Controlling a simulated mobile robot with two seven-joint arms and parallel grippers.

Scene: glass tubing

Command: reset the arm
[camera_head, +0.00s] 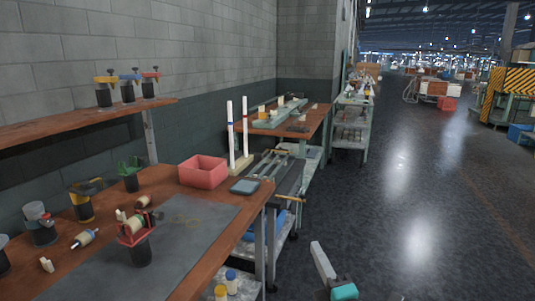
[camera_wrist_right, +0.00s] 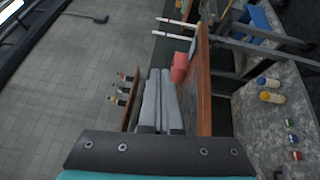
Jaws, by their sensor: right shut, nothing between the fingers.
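My right gripper (camera_head: 317,246) shows at the bottom right of the head view, over the dark floor beside the wooden workbench (camera_head: 182,180). Its long grey fingers point up and away from the teal wrist part. In the right wrist view its fingers (camera_wrist_right: 160,74) lie together, shut and empty. It touches nothing that I can see. My left gripper is not in view.
The bench carries a red bin (camera_head: 203,170), a grey mat (camera_head: 185,235) and several small holders. Two white rods (camera_head: 231,133) stand behind the bin. A lower shelf holds bottles (camera_head: 231,281). The aisle floor (camera_head: 420,200) on the right is clear.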

